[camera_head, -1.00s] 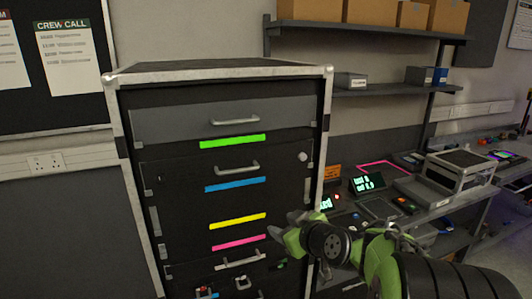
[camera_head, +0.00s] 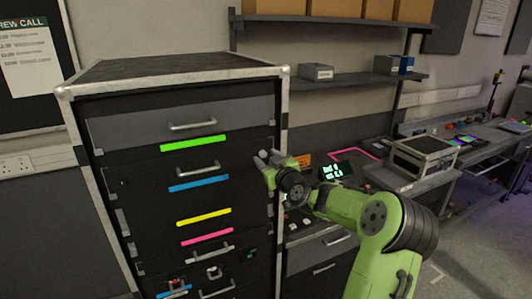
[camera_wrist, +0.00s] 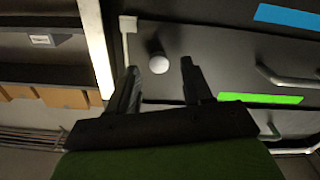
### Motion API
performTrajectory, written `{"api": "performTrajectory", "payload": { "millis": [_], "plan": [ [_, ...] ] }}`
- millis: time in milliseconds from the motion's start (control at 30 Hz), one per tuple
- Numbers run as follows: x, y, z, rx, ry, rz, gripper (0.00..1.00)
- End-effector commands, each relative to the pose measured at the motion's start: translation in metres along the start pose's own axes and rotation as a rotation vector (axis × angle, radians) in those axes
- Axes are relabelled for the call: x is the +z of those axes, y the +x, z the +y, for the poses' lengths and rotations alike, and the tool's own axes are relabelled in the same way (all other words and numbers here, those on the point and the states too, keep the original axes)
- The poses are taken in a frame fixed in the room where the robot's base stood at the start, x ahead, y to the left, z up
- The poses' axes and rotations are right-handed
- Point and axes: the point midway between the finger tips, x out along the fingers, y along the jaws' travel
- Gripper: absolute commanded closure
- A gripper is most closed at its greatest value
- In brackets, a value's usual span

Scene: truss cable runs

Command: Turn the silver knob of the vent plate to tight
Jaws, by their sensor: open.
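The silver knob (camera_wrist: 158,63) is a small round pale knob on a dark panel (camera_wrist: 215,40) of the cabinet. In the wrist view it shows just beyond and between the fingers of my gripper (camera_wrist: 160,74), which are spread with a gap on both sides of it. In the head view the knob (camera_head: 263,155) is at the panel's right end, and my gripper (camera_head: 266,169) is right by it, partly covering that edge. The gripper is open and holds nothing. I cannot tell whether the fingers reach around the knob. The knob's marking is not readable.
The cabinet's silver right edge (camera_head: 281,110) is close beside my gripper. Drawer handles (camera_head: 192,125) stick out to the left. A bench (camera_head: 400,182) with boxes and small devices lies to the right, under a shelf (camera_head: 345,84).

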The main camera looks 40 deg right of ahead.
Motion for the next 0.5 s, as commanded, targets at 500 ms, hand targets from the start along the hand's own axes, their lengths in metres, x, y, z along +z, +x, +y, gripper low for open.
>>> {"api": "performTrajectory", "payload": {
  "millis": [500],
  "plan": [
    [0.0010,0.0150,0.0002,0.001,0.000,-0.001,0.68]
  ]
}}
